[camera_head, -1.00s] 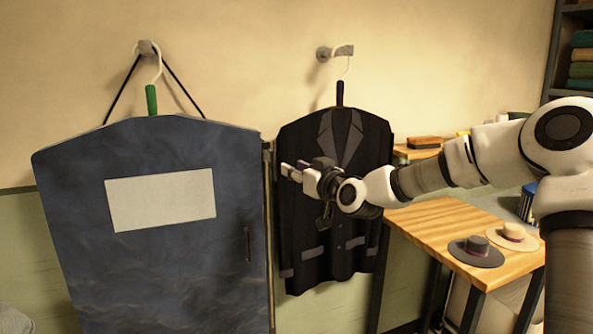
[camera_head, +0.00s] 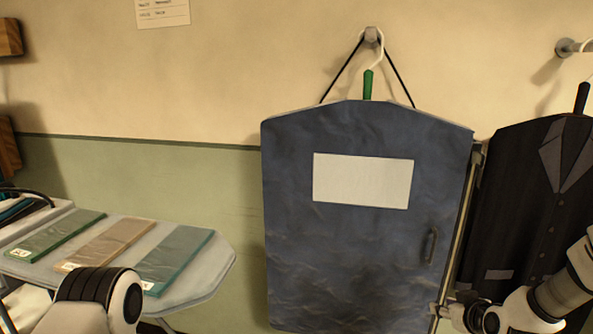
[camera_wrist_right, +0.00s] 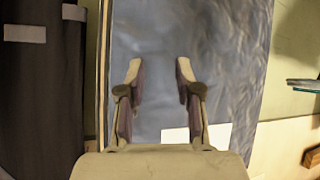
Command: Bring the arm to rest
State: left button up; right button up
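My right arm reaches in from the lower right in the head view. Its gripper (camera_head: 440,311) is in front of the lower right edge of the blue-grey garment bag (camera_head: 340,250). In the right wrist view the two fingers of this gripper (camera_wrist_right: 157,72) stand apart with nothing between them, and the bag's surface (camera_wrist_right: 225,60) lies behind them. Whether the fingers touch the bag is not clear. Part of my left arm (camera_head: 95,300) shows at the lower left of the head view; its gripper is out of sight.
The bag hangs from a wall hook (camera_head: 372,34) beside a dark jacket (camera_head: 530,190). An ironing-board-like table (camera_head: 205,275) with several wrapped flat packets (camera_head: 175,262) stands at the left. Clear wall lies between table and bag.

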jog(key=s+a+f+g, duration=0.45)
jog(key=s+f, duration=0.55)
jog(key=f, duration=0.3)
jog(key=s+a+f+m+g, duration=0.1)
jog(key=s+f+g, duration=0.1)
jog(key=s, duration=0.7)
jog(key=s+a+f+g+p, duration=0.1)
jog(key=s+f, duration=0.3)
jog(key=s, duration=0.5)
jog(key=s+a+f+m+g, duration=0.1)
jog(key=s+a+f+g, duration=0.2)
jog(key=s, duration=0.7)
jog(key=shift+a+f+m+h, duration=0.2)
jog(key=shift+f+m+h, duration=0.1)
jog(key=shift+h, duration=0.1)
jog(key=shift+g, duration=0.25)
